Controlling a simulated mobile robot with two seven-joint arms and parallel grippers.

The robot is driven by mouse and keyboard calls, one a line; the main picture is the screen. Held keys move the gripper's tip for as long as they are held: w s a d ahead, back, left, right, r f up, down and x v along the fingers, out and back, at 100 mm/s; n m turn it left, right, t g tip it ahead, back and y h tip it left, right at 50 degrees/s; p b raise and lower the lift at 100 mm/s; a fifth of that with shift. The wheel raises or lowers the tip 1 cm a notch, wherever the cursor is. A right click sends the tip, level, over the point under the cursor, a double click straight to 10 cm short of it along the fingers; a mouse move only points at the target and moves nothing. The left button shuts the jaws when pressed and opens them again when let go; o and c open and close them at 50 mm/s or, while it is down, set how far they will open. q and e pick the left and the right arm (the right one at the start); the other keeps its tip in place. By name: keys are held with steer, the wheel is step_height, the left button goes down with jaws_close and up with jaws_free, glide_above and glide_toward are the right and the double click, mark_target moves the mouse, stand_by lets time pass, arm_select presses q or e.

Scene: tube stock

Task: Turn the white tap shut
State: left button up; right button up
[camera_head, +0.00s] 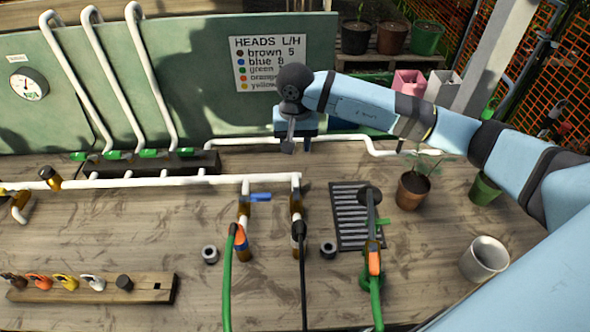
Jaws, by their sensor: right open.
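A white pipe (165,182) runs along the bench with two brass-coloured outlets at its right end. The left outlet carries a blue lever (260,197) that lies crosswise, and a green hose. The right outlet (297,206) carries a black hose (304,275). I cannot clearly make out a white tap handle on it. My left gripper is out of view.
Green-handled taps (148,153) line the back. A wooden rack (90,292) holds coloured heads. A potted plant (412,190) and white pot (485,259) stand at right.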

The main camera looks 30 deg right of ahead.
mark_target(295, 177)
step_height(295, 177, down, 11)
steer(key=shift+r+p, duration=0.1)
steer(key=shift+p, duration=1)
steer(key=shift+f, duration=0.6)
jaws_close()
